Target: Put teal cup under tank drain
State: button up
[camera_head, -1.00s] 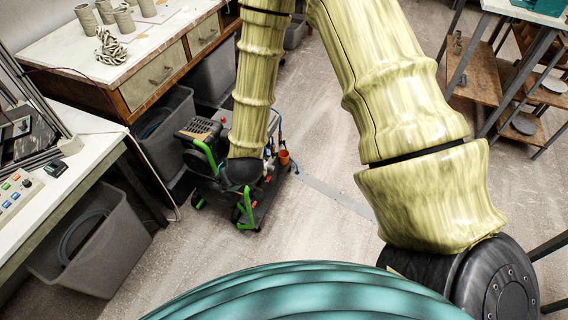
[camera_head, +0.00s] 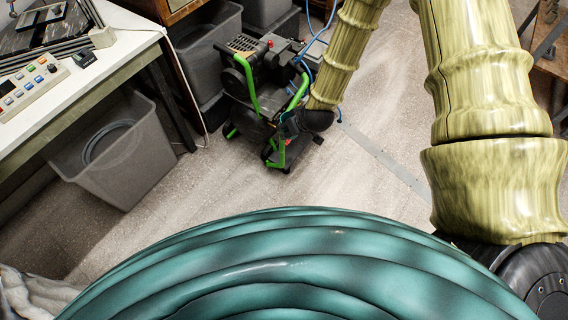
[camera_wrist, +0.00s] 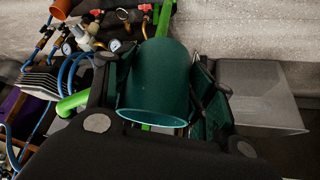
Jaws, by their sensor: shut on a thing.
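In the wrist view a dark teal cup (camera_wrist: 155,78) sits between the two fingers of my gripper (camera_wrist: 158,100), which is shut on it. The cup's rim is toward the bottom of the picture. In the head view my gripper (camera_head: 292,122) is low, in front of the compressor (camera_head: 262,62) with green bars and a black tank (camera_head: 247,122). The cup cannot be made out clearly there. The tank drain cannot be made out in either view. Gauges and blue hoses of the compressor show behind the cup in the wrist view.
A grey bin (camera_head: 125,165) with a coiled hose stands under the white bench (camera_head: 125,40) at left. More grey bins (camera_head: 205,45) stand behind the compressor. A blue hose (camera_head: 318,35) runs near my arm. Speckled floor (camera_head: 380,130) is open to the right.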

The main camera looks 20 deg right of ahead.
jog(key=d+f+n+y+b, duration=0.1)
jog(key=d+f+b, duration=0.3)
jog(key=f+b, duration=0.55)
jog(key=d+f+n+y+b, duration=0.15)
jog(key=d+f+b, duration=0.3)
jog(key=f, duration=1.05)
jog(key=d+f+n+b, duration=0.2)
jog(key=d+f+b, duration=0.2)
jog(key=f+b, duration=0.55)
jog(key=shift+g, duration=0.4)
jog(key=w+a+b, duration=0.1)
jog(key=w+a, duration=0.1)
jog(key=w, duration=0.1)
jog(key=w+a+f+b, duration=0.1)
jog(key=w+a, duration=0.2)
jog(key=w, duration=0.1)
jog(key=w+a+f+b, duration=0.1)
jog(key=w+a, duration=0.2)
jog(key=w, duration=0.1)
jog(key=shift+f, duration=0.1)
jog(key=w+a+b, duration=0.2)
jog(key=shift+w+f, duration=0.15)
jog(key=shift+w, duration=0.15)
jog(key=shift+w+a+f+b, duration=0.1)
jog(key=shift+w+f+b, duration=0.05)
jog(key=shift+b, duration=0.2)
jog(key=shift+f, duration=0.5)
